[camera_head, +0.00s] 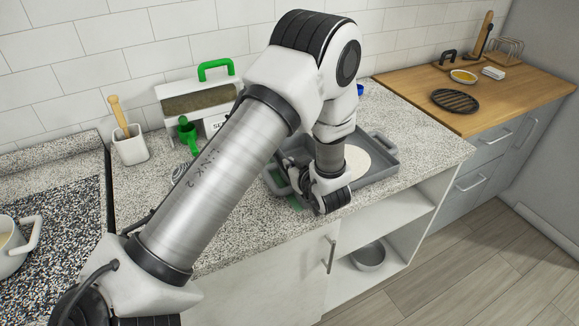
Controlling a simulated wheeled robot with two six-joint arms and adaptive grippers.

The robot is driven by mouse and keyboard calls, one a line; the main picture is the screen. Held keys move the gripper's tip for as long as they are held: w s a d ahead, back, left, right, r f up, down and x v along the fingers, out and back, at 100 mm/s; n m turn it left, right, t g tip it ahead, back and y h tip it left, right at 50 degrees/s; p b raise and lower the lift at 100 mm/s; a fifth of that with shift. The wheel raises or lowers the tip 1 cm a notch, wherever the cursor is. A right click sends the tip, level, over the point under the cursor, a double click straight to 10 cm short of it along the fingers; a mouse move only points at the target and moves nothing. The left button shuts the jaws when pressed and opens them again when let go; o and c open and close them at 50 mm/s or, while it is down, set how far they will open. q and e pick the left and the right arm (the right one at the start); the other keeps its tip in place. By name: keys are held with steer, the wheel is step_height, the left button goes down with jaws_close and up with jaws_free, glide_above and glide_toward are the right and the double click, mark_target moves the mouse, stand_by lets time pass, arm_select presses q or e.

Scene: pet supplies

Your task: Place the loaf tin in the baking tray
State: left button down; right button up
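The grey baking tray (388,164) lies on the speckled counter right of the middle, with a handle at its back right corner. A pale round flat thing (357,161) lies in it. My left gripper (325,196) points down at the left front part of the tray, and my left arm covers much of that side. Its fingers are bunched and dark, and I cannot tell whether they hold anything. I cannot make out the loaf tin clearly; it may be hidden behind my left arm or gripper. My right gripper is not in view.
A box with a green handle (216,70), a green scoop (188,135) and a white holder (130,146) stand at the back left. A white pot (14,250) is at the far left. A wooden counter (420,84) with a dark round grate (455,101) lies right.

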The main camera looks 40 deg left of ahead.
arm_select(q)
steer(key=shift+w, duration=0.1)
steer(key=c, duration=1.8)
jaws_free()
steer(key=o, duration=0.5)
steer(key=shift+r, duration=0.15)
steer(key=p+v, duration=0.7)
steer(key=v, duration=0.5)
